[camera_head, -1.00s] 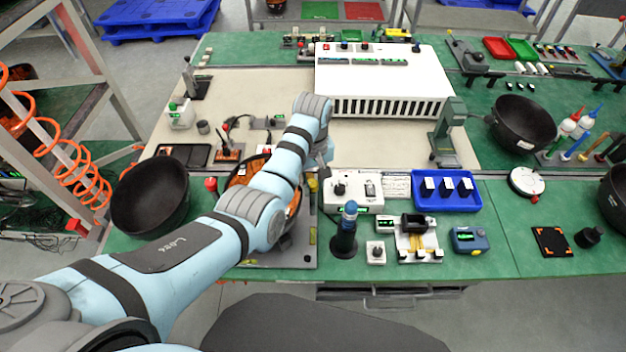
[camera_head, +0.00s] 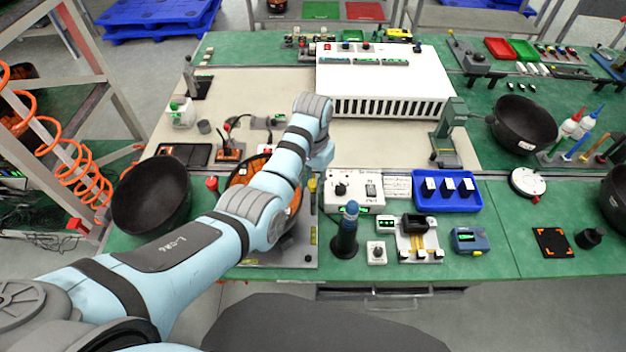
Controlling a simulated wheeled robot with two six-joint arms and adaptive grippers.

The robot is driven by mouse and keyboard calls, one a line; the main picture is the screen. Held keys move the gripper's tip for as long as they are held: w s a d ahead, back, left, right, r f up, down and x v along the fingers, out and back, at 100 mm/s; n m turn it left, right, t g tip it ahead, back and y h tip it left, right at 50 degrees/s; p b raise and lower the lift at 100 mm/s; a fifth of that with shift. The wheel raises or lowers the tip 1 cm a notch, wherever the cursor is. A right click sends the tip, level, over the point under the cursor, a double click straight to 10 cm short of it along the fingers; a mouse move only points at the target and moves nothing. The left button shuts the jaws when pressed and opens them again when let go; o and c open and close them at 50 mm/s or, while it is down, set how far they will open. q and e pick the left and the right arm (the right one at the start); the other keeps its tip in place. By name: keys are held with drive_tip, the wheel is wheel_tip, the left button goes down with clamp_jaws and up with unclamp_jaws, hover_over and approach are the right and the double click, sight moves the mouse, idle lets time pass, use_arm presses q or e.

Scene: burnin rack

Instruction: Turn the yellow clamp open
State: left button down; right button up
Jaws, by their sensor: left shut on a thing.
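The yellow clamp (camera_head: 313,186) shows as a small upright yellow piece at the right edge of a grey plate (camera_head: 301,252), beside a round black bowl with orange inside (camera_head: 294,200). My left arm reaches over the bowl and bends down there. My left gripper (camera_head: 314,174) is at the top of the clamp and shut on it. Its fingers are small and mostly hidden by my wrist. Much of the plate and bowl is hidden by my arm. My right gripper is not in view.
A white box with a knob (camera_head: 343,189) stands close to the right of the clamp. A dark upright tool (camera_head: 346,236) stands in front of it. A blue tray (camera_head: 446,190) is further right. A black bowl (camera_head: 151,197) is at left; a large white vented unit (camera_head: 384,80) stands behind.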

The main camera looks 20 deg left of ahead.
sight(314, 182)
use_arm(q)
drive_tip(key=m, duration=0.6)
drive_tip(key=shift+w+r+m, duration=0.1)
drive_tip(key=shift+w+m, duration=0.05)
drive_tip(key=shift+m, duration=0.15)
idle(0.4)
drive_tip(key=c, duration=1.3)
unclamp_jaws()
drive_tip(key=shift+d, duration=0.1)
drive_tip(key=shift+c, duration=0.2)
wheel_tip(314, 182, up, 7)
drive_tip(key=shift+r, duration=0.2)
